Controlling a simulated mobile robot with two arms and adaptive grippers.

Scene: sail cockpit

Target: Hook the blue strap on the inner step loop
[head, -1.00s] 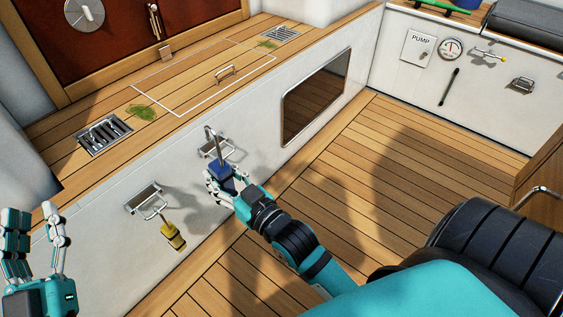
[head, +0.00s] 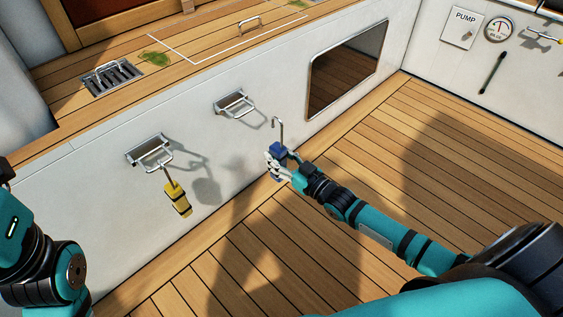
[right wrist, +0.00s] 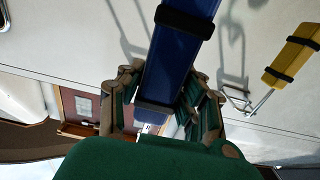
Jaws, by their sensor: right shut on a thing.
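My right gripper (head: 275,165) is shut on the blue strap (head: 279,150), which has a metal hook standing up from its top. The blue strap also fills the middle of the right wrist view (right wrist: 178,58), between the fingers (right wrist: 160,105). In the head view the hook is apart from the step loops, to the right of and below the empty loop (head: 241,108). A second step loop (head: 154,157), further left, has a yellow strap (head: 178,198) hanging from it. My left arm is at the left edge; its gripper is out of view.
The white step wall (head: 100,200) carries both loops and a dark window panel (head: 345,72). A wooden step top with a drain grate (head: 112,78) lies above. The wooden floor (head: 400,170) is clear. A pump gauge (head: 498,28) is on the far wall.

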